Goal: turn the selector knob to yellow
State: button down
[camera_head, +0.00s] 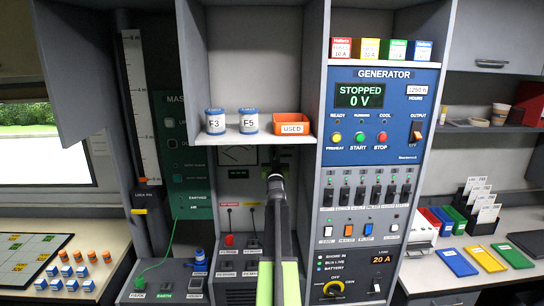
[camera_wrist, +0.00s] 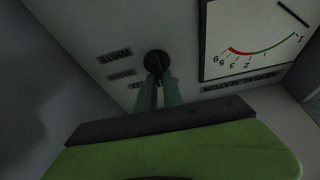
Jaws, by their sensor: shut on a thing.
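The selector knob (camera_wrist: 157,62) is a round black knob on a pale panel in the wrist view. My gripper (camera_wrist: 158,82) is shut on it, with both greenish fingertips at the knob's near side. Which label the knob points at cannot be told. In the head view my gripper (camera_head: 275,178) reaches the panel below the shelf, and my arm hides the knob.
A meter (camera_wrist: 255,38) with a red and green scale is right of the knob; it shows in part in the head view (camera_head: 238,155). Above are a shelf (camera_head: 235,138) with two cans and an orange bin (camera_head: 291,124). The generator panel (camera_head: 405,78) stands close right.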

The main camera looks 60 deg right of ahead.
jog(key=m+g, duration=0.1)
jog(key=m, duration=0.1)
jog(key=m+g+h, duration=0.1)
jog(key=m, duration=0.2)
jog(key=shift+d+r+g+p, duration=0.15)
jog(key=shift+g+p, duration=0.15)
jog(key=shift+p, duration=0.05)
jog(key=m+g+p, duration=0.1)
jog(key=m, duration=0.2)
jog(key=m+g+p, duration=0.1)
jog(key=m+g, duration=0.1)
jog(key=m, duration=0.1)
jog(key=shift+m, duration=0.3)
jog(key=shift+d+f+m+g+y+p, duration=0.1)
jog(key=shift+m+g+y+p, duration=0.15)
jog(key=shift+m+g+p, duration=0.75)
jog(key=shift+a+f+m+t+y+p, duration=0.15)
jog(key=shift+m+p, duration=0.3)
jog(key=shift+m, duration=1.3)
jog(key=shift+d+r+m+g+y+p, duration=0.25)
jog(key=shift+m+g+p, duration=0.4)
jog(key=shift+m, duration=0.7)
jog(key=shift+a+f, duration=0.1)
jog(key=shift+f, duration=0.15)
jog(key=c, duration=1.5)
grip_release()
jog(key=shift+f, duration=0.1)
